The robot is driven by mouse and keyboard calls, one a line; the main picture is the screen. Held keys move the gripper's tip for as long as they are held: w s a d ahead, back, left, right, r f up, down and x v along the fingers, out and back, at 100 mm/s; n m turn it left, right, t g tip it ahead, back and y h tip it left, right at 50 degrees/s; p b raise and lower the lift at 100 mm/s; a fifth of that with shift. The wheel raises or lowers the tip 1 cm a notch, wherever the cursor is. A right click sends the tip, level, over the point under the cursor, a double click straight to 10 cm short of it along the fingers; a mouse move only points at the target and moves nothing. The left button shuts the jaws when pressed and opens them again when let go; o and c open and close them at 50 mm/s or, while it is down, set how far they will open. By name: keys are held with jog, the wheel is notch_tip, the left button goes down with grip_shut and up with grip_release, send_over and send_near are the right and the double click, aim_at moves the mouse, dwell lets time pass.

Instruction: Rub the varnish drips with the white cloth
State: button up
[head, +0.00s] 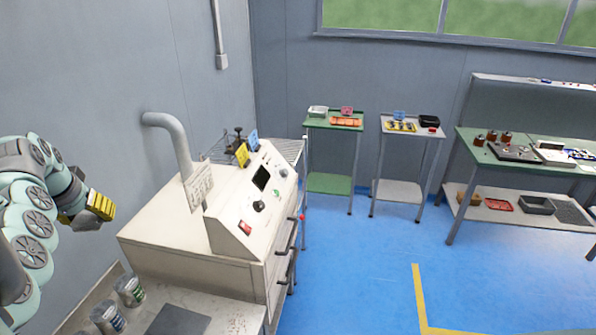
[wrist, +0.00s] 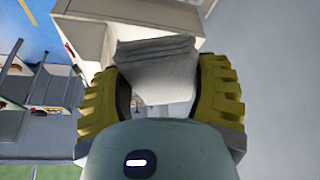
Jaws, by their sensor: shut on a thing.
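My gripper (head: 100,206) is at the left of the head view, raised in the air to the left of the cream machine. In the wrist view, its yellow ridged fingers are shut on the white cloth (wrist: 158,66). The cloth is folded and sits between the two fingers, its upper part reaching past them. In the head view the fingers mostly hide the cloth.
The cream machine (head: 205,238) has a bent grey pipe (head: 172,133) and a control panel. Metal cans (head: 130,290) and a dark flat plate (head: 178,321) are on the worktop below. Green (head: 335,123) and grey side tables and a workbench stand beyond. Blue floor is clear.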

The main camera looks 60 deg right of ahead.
jog(key=s+d+f+m+g+b, duration=0.1)
jog(key=s+d+f+b, duration=0.3)
jog(key=f, duration=1.1)
jog(key=s+d+f+m+g+h+b, duration=0.1)
jog(key=s+d+f+m+b, duration=0.3)
jog(key=s+f+b, duration=0.5)
jog(key=s+d+f+m+b, duration=0.3)
jog(key=s+d+f+b, duration=0.3)
jog(key=f+b, duration=0.6)
jog(key=shift+s+d+f+g, duration=0.1)
jog(key=shift+s+f+g, duration=0.05)
jog(key=shift+f, duration=1.35)
jog(key=shift+s+f+g, duration=0.1)
jog(key=shift+f, duration=1.4)
jog(key=shift+s+d+f+g, duration=0.1)
jog(key=shift+s+f+g, duration=0.05)
jog(key=shift+f, duration=1.35)
jog(key=shift+f+b, duration=2.6)
jog(key=shift+f, duration=0.35)
jog(key=shift+f+b, duration=1)
